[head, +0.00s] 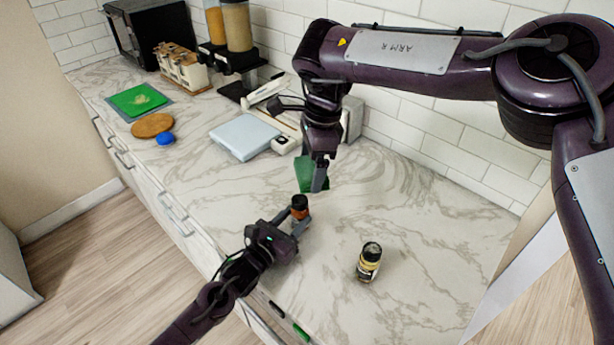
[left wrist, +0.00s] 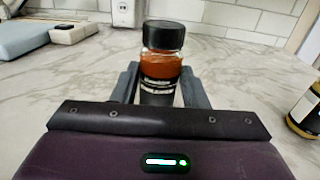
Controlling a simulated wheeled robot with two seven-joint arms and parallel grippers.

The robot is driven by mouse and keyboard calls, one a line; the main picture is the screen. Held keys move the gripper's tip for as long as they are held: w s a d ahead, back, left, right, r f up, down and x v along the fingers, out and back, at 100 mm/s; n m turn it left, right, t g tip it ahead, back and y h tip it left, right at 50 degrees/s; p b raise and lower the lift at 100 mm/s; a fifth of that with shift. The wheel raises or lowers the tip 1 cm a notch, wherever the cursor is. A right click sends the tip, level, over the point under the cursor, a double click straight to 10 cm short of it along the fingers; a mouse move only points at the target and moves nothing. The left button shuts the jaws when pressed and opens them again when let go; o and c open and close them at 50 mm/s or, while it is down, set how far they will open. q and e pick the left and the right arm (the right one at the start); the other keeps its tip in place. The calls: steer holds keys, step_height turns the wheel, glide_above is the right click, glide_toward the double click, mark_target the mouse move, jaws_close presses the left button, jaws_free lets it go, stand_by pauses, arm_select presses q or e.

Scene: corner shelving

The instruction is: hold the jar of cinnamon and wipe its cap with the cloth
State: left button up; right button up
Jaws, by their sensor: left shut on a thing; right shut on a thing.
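The jar of cinnamon (head: 299,207) is small, with a black cap and reddish-brown contents. My left gripper (head: 297,222) is shut on it. In the left wrist view the jar (left wrist: 161,65) stands upright between the two fingers, its black cap on top and free. The green cloth (head: 308,174) hangs from my right gripper (head: 318,172), which is shut on it. The cloth is above and behind the jar in the head view, apart from its cap. In the left wrist view neither the cloth nor my right gripper shows.
A second jar (head: 369,262) with a black cap and a yellow and dark label stands to the right on the marble counter (head: 430,230). A pale blue flat box (head: 245,136), a round wooden board (head: 153,125) and a blue object (head: 165,138) lie farther left.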

arm_select(q)
steer(key=o, duration=1.1)
steer(key=shift+o, duration=0.2)
steer(key=shift+s, duration=0.1)
steer(key=v, duration=1.2)
